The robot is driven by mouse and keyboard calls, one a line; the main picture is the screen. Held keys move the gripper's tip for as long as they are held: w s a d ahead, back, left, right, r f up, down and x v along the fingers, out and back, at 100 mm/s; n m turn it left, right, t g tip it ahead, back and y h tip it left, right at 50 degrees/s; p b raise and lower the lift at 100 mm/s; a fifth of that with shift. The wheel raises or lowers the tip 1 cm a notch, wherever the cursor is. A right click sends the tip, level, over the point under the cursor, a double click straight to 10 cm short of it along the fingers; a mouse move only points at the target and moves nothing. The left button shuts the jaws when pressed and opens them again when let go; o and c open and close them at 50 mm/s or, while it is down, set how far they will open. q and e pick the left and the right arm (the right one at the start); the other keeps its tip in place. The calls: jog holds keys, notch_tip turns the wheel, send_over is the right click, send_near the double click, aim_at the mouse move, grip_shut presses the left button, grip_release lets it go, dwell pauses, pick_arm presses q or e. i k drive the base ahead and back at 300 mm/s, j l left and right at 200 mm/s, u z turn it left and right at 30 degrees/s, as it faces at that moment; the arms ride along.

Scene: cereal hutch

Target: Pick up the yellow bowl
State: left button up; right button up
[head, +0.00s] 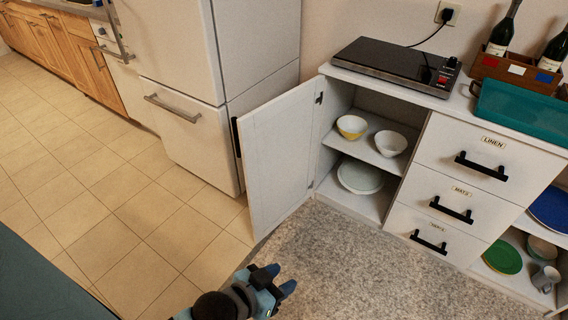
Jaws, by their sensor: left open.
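The yellow bowl (351,127) is on the upper shelf inside the open cabinet, at the left. Its outside is yellow and its inside looks white. A white bowl (390,143) stands to its right on the same shelf. My left gripper (284,280) is open and empty at the bottom of the view. It is well short of the cabinet, over the edge of the grey carpet. My right gripper does not show.
The cabinet door (277,150) stands open to the left of the opening. A large white dish (360,177) lies on the lower shelf. The carpet (340,260) in front is clear.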

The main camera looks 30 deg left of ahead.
aim_at(350, 127)
jog(key=k+z, duration=0.3)
jog(key=k+l+z, duration=0.1)
jog(key=k+z, duration=0.15)
jog(key=j+z, duration=0.6)
jog(key=j, duration=4.3)
jog(key=i, duration=0.05)
